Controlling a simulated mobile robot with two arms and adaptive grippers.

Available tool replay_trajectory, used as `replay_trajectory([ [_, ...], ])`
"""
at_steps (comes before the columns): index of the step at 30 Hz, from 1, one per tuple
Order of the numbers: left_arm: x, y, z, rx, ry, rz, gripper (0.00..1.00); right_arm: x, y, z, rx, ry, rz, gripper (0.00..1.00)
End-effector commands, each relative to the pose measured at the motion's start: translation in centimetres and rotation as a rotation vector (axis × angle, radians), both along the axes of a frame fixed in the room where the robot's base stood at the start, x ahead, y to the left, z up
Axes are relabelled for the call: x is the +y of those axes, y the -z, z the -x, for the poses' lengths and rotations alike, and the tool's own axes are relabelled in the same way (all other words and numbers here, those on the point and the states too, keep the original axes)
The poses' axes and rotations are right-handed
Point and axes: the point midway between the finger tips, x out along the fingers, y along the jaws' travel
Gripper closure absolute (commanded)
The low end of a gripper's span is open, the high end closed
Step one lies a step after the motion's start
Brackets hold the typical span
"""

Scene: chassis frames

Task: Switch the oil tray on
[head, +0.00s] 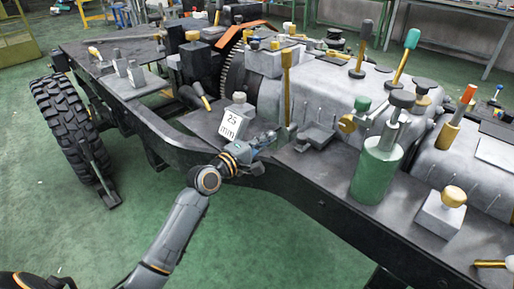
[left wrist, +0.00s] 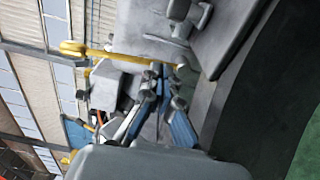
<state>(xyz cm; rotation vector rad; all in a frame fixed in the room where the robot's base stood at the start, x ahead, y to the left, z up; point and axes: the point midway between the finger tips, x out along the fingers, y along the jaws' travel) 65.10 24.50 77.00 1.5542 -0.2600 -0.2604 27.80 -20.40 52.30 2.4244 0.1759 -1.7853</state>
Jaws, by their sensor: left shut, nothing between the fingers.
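No part is marked as an oil tray, so I cannot tell for certain which one it is. A small grey lever-like piece (head: 310,138) sits on the dark chassis deck (head: 345,195), just right of my left gripper (head: 268,140). Whether the fingers touch anything is unclear. My right gripper is not in view.
A green cylinder (head: 376,170) and a grey block with a yellow knob (head: 441,212) stand to the right on the deck. An upright yellow rod (head: 286,88) rises behind the gripper. A large tyre (head: 72,130) is at left. Green floor (head: 240,245) in front is clear.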

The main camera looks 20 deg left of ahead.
Motion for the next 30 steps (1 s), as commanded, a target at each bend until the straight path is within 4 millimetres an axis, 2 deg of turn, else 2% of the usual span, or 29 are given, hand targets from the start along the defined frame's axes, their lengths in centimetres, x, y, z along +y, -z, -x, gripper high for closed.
replay_trajectory([
  [1, -0.4, 0.0, -1.2, -0.003, 0.001, 0.002, 1.0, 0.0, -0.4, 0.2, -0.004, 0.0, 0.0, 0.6],
  [4, -1.1, 0.0, -3.0, -0.002, 0.001, 0.002, 1.0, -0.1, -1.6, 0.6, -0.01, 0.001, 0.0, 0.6],
  [6, -2.5, 0.0, -2.5, 0.0, 0.003, 0.003, 1.0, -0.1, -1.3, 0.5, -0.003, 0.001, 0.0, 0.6],
  [12, -4.5, 0.0, -2.3, 0.001, 0.001, 0.002, 1.0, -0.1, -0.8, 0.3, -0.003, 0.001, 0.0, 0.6],
  [28, -5.1, 0.0, -2.2, 0.001, 0.0, 0.0, 1.0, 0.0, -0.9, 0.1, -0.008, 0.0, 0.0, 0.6],
  [30, -5.4, -0.1, -2.1, 0.002, 0.001, 0.0, 1.0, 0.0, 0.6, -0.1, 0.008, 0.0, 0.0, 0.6],
])
